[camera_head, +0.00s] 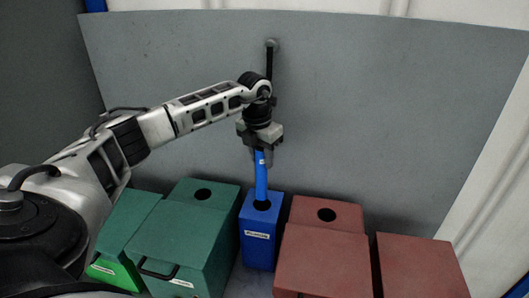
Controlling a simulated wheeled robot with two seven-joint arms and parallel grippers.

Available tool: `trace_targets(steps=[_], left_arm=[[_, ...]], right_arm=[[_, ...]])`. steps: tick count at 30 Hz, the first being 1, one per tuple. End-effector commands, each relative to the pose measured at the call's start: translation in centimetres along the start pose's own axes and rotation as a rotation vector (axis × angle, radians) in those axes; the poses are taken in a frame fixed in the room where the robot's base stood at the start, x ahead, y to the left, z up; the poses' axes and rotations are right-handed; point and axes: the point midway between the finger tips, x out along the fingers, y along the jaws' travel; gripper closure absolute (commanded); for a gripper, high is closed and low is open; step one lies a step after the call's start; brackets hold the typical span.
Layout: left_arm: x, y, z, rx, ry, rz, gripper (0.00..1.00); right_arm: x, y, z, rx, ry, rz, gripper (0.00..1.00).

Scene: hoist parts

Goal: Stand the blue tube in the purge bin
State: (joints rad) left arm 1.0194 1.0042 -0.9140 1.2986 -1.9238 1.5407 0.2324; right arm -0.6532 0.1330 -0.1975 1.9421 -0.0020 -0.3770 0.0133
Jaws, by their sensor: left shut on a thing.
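The blue tube (261,179) hangs upright below my left gripper (261,152), which is shut on its upper end. The tube's lower end is at the round dark hole in the top of a narrow blue bin (259,236) with a white label. The lower tip is hidden, and I cannot tell how deep it reaches into the hole. The label is too small to read, so I cannot confirm from it that this is the purge bin. My right gripper is not in view.
Green bins (186,242) with a holed lid stand left of the blue bin. Red bins (321,262), one with a holed top, stand close on its right. A grey panel (390,110) rises behind, with a dark hanging rod (270,61) behind my left wrist.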

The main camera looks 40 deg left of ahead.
Motion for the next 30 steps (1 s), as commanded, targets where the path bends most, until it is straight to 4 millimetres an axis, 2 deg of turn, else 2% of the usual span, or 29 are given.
trace_targets(steps=[30], left_arm=[[7.4,-0.1,-0.9,0.003,-0.001,0.001,0.96]], right_arm=[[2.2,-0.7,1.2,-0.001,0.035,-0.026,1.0]])
